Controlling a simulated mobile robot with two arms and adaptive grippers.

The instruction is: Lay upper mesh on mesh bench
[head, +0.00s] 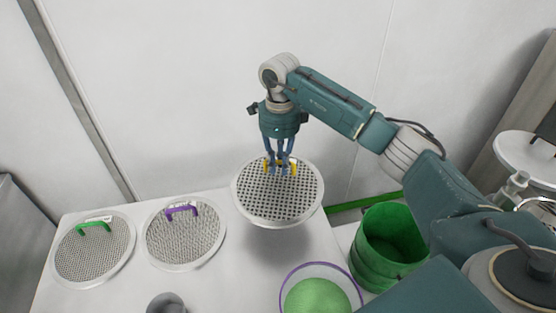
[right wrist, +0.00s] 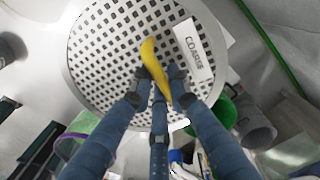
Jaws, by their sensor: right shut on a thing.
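My right gripper (head: 279,166) is shut on the yellow handle of a round coarse mesh (head: 277,205) and holds it above the right part of the white bench (head: 205,284), with a shadow under it. In the right wrist view the fingers (right wrist: 158,85) close around the yellow handle (right wrist: 150,55), beside a label that seems to read "COARSE" on the mesh (right wrist: 100,60). A mesh with a green handle (head: 93,255) and a mesh with a purple handle (head: 183,240) lie flat on the bench at the left. My left gripper is not in view.
A purple-rimmed bowl of green material (head: 318,297) stands at the front right, and a grey cup (head: 166,304) at the front edge. A green bucket (head: 384,250) stands right of the bench. Bare bench lies between the purple-handled mesh and the bowl.

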